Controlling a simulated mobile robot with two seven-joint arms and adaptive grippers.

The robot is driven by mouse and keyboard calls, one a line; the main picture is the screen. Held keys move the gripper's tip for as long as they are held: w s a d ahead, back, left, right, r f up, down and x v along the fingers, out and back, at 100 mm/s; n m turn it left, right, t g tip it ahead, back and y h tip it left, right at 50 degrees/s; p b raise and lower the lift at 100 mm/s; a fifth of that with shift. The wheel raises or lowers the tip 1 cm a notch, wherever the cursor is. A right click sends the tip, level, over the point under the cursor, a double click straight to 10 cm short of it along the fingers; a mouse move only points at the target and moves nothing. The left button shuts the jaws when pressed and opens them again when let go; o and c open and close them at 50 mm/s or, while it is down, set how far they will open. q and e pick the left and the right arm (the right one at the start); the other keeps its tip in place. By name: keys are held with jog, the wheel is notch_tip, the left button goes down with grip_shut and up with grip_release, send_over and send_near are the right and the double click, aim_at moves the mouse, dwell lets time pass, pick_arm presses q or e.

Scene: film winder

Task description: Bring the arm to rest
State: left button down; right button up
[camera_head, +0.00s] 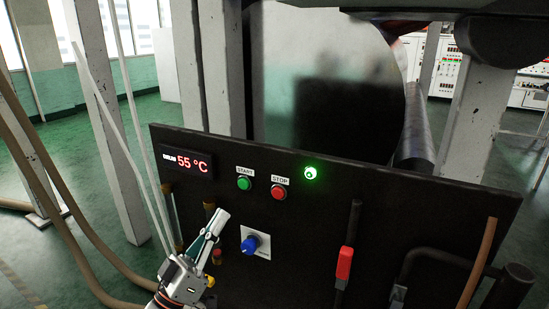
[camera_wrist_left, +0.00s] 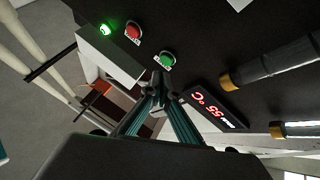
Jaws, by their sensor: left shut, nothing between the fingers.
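My left gripper (camera_head: 222,217) is in front of the black control panel (camera_head: 320,230), at its lower left, beside the blue knob (camera_head: 250,243). Its fingers are shut with nothing between them; it also shows in the left wrist view (camera_wrist_left: 159,78), with the fingertips close to the green button in the picture. In the head view the green START button (camera_head: 244,184) and red STOP button (camera_head: 278,193) sit above the gripper. A green lamp (camera_head: 310,173) glows to their right. The display (camera_head: 188,161) reads 55 °C. My right gripper is not in view.
A red-handled lever (camera_head: 344,263) stands out at the panel's lower right, with dark pipes (camera_head: 440,262) beyond it. Brown hoses (camera_head: 60,200) and white posts (camera_head: 108,120) stand at the left. A large roller (camera_head: 330,80) is behind the panel.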

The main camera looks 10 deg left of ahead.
pick_arm(q)
jog(key=s+a+f+n+g+y, duration=0.15)
jog(key=f+y, duration=0.25)
jog(key=f, duration=0.7)
jog(key=s+a+f+m+g+y, duration=0.1)
jog(key=s+f+g+y, duration=0.25)
jog(key=f, duration=0.85)
jog(key=s+a+f+m+g+y, duration=0.1)
jog(key=s+f+g, duration=0.5)
jog(key=s+f, duration=1)
notch_tip(320, 180, down, 3)
jog(key=shift+s+f+m+y, duration=0.25)
jog(key=shift+m+y, duration=0.5)
jog(key=shift+y, duration=0.4)
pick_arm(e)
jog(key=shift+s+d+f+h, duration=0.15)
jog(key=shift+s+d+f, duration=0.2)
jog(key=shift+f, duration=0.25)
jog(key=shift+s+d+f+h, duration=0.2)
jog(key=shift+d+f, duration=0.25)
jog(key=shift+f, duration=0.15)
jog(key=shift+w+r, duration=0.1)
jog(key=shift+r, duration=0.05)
